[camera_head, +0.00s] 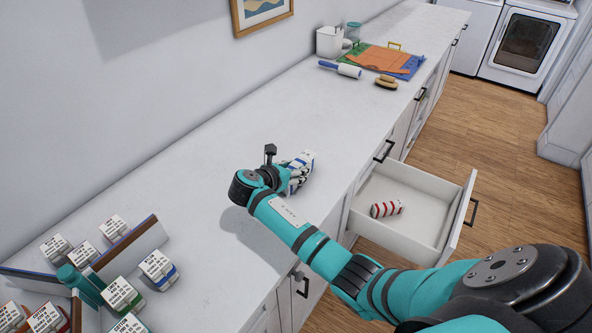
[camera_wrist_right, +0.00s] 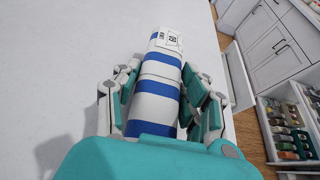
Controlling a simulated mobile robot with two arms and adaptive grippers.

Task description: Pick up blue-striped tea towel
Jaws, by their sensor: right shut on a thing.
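The blue-striped tea towel (camera_wrist_right: 157,87) is a rolled white bundle with blue bands and a small printed tag at its far end. It also shows in the head view (camera_head: 306,160), partly hidden by the fingers. My right gripper (camera_head: 297,174) is shut on it, with a finger on each side of the roll in the wrist view (camera_wrist_right: 160,100). The towel is at or just above the white countertop (camera_head: 220,160); I cannot tell whether it touches. My left gripper is not in view.
Several tagged items and dividers stand at the near left, around a teal bottle (camera_head: 80,284).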

